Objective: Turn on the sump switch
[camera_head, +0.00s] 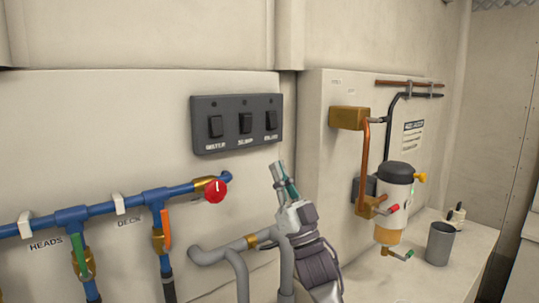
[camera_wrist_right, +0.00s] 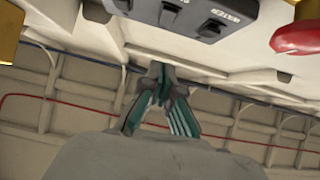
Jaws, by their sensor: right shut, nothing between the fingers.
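A dark grey switch panel (camera_head: 237,123) is fixed on the cream wall, with three black rocker switches in a row. The sump switch (camera_head: 245,122) is the middle one, its label below it. My right gripper (camera_head: 279,172) is just below and right of the panel, pointing up, shut and empty, apart from the switches. In the right wrist view my shut fingers (camera_wrist_right: 160,72) show at the middle, and part of the panel (camera_wrist_right: 205,12) shows at the top. I cannot tell the switch's on or off position. My left gripper is not in view.
Blue pipes (camera_head: 100,208) with a red knob (camera_head: 215,190) and coloured valve levers run below the panel at left. Grey pipes (camera_head: 215,257) pass close to my right arm. A filter unit (camera_head: 394,200) and a grey cup (camera_head: 440,243) stand at right.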

